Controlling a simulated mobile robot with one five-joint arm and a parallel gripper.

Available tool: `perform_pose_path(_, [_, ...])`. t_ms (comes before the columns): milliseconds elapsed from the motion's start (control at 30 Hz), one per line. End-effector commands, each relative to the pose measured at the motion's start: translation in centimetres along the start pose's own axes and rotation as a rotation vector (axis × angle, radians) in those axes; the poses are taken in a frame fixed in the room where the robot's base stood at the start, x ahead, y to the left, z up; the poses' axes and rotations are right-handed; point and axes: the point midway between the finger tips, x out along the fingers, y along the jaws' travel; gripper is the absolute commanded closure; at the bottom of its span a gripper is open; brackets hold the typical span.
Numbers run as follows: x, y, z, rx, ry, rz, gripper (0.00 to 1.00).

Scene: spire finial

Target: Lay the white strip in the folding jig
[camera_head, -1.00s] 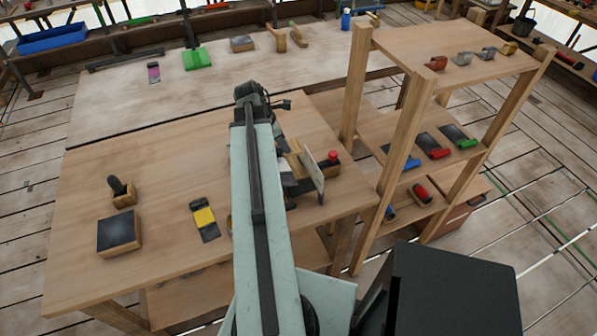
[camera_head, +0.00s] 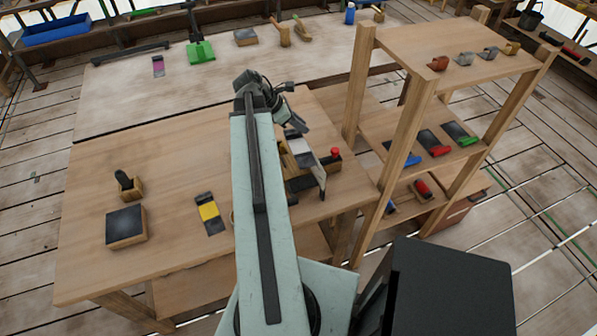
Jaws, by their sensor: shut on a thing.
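The white strip (camera_head: 304,153) is just right of my arm's far end, over the right part of the near bench. It slants down toward the front right, and its pale face shows. My gripper (camera_head: 290,127) is at the strip's far end, shut on it; the fingers are small and partly hidden by my wrist. A wooden fixture with a red knob (camera_head: 335,153), which looks like the folding jig, stands beside and partly behind the strip. I cannot tell whether the strip touches it.
On the near bench (camera_head: 165,180) are a dark-topped block (camera_head: 125,226), a wooden holder with a black handle (camera_head: 128,186) and a yellow-banded tool (camera_head: 209,212). A wooden shelf rack (camera_head: 398,150) stands close on the right. The bench's middle left is clear.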

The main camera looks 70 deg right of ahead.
Motion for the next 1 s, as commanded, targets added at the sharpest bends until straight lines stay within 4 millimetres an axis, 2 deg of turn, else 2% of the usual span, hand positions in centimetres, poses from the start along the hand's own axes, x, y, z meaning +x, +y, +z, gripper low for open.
perform_pose_path(100, [0.0,0.4,-1.2,-0.015,-0.044,0.014,1.0])
perform_pose_path(200, [-0.6,0.4,-1.0,-0.016,-0.069,0.016,1.0])
perform_pose_path(300, [-0.3,0.5,-1.2,-0.016,-0.07,0.015,1.0])
perform_pose_path(600, [4.3,0.4,-4.9,-0.016,-0.068,0.015,1.0])
perform_pose_path(800, [4.5,0.4,-5.1,-0.016,-0.068,0.015,1.0])
perform_pose_path(1000, [7.1,0.5,-7.2,-0.017,-0.068,0.016,1.0])
